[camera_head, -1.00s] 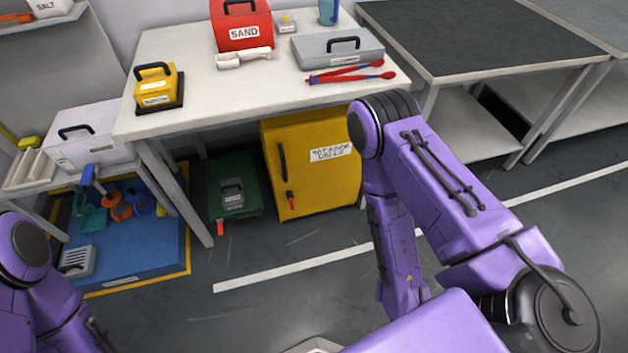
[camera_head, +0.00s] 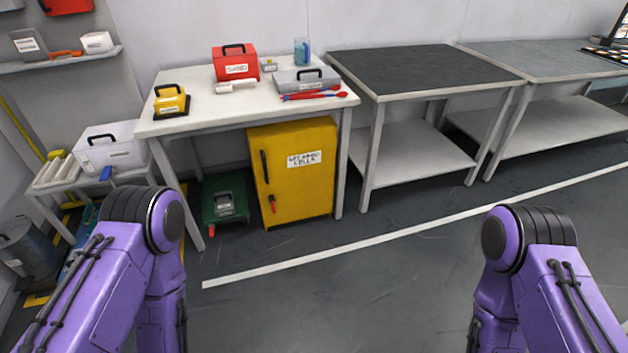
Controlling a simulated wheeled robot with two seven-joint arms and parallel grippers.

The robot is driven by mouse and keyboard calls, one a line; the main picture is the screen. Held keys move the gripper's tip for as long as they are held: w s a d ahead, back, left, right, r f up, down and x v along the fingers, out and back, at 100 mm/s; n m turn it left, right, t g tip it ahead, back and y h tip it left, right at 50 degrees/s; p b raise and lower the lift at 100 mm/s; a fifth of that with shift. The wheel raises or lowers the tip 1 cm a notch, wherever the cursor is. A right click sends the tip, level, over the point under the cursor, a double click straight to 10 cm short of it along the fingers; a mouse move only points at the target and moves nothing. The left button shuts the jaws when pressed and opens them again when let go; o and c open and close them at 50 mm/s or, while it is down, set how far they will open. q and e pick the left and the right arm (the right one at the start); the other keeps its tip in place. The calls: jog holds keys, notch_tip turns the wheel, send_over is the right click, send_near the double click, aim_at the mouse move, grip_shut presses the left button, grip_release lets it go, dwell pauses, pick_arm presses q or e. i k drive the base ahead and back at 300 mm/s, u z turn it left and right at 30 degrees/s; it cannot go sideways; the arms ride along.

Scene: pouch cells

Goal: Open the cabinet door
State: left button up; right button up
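The yellow cabinet (camera_head: 310,190) stands on the floor under the white table. Its door looks shut. A black vertical handle (camera_head: 264,166) is on the left side of the door, with a small red latch or key (camera_head: 272,204) below it. A white label (camera_head: 304,159) is on the door's upper part. My purple arms come in from the lower left and lower right, both apart from the cabinet. Neither gripper shows; both lie below the picture or behind my arm links.
The white table (camera_head: 205,117) above the cabinet holds a red box (camera_head: 234,63), a grey case (camera_head: 306,80) and a yellow case (camera_head: 171,101). A dark-topped table (camera_head: 420,68) stands right. The floor in front is clear.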

aim_at(297, 167)
jog(key=z, duration=0.85)
jog(key=i, duration=1.3)
jog(key=u, duration=0.95)
jog(key=i, duration=0.6)
jog(key=u, duration=0.65)
